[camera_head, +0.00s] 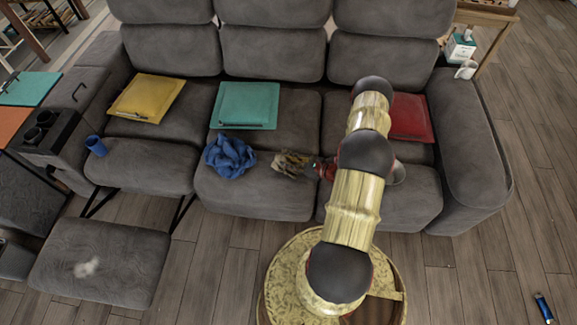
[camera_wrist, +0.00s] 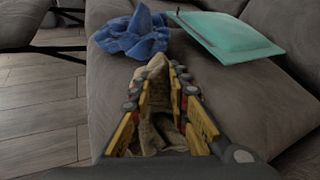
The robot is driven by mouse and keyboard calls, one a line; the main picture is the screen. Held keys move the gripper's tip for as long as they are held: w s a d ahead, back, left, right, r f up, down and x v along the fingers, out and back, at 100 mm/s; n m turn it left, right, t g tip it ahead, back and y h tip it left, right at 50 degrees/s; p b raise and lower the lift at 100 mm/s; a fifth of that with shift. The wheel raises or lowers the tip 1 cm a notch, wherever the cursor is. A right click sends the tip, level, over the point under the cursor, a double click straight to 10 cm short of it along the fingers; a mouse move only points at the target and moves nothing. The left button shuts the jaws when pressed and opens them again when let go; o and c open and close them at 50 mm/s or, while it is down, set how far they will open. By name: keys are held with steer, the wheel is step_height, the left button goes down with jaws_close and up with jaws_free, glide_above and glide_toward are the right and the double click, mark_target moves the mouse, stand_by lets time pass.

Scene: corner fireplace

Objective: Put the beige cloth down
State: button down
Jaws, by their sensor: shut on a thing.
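The crumpled beige cloth (camera_head: 292,163) is at the front of the sofa's middle seat, at the tip of my arm. It also shows in the wrist view (camera_wrist: 152,123), between the two yellow-padded fingers. My gripper (camera_wrist: 163,95) is shut on the cloth. In the head view my gripper (camera_head: 312,168) points left, low over or at the seat, partly hidden by my arm. I cannot tell whether the cloth touches the seat.
A crumpled blue cloth (camera_head: 230,156) lies just left of the beige one on the grey sofa (camera_head: 255,200). A teal folder-like item (camera_head: 246,104) lies behind, a yellow one (camera_head: 147,97) left, a red one (camera_head: 411,118) right.

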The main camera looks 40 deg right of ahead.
steer(key=shift+w+d+f, duration=0.2)
steer(key=shift+d+f, duration=0.2)
steer(key=shift+f, duration=0.1)
step_height(320, 180, down, 3)
steer(key=shift+f+b, duration=0.1)
steer(key=shift+b, duration=0.9)
steer(key=c, duration=1.7)
jaws_free()
steer(key=shift+o, duration=0.2)
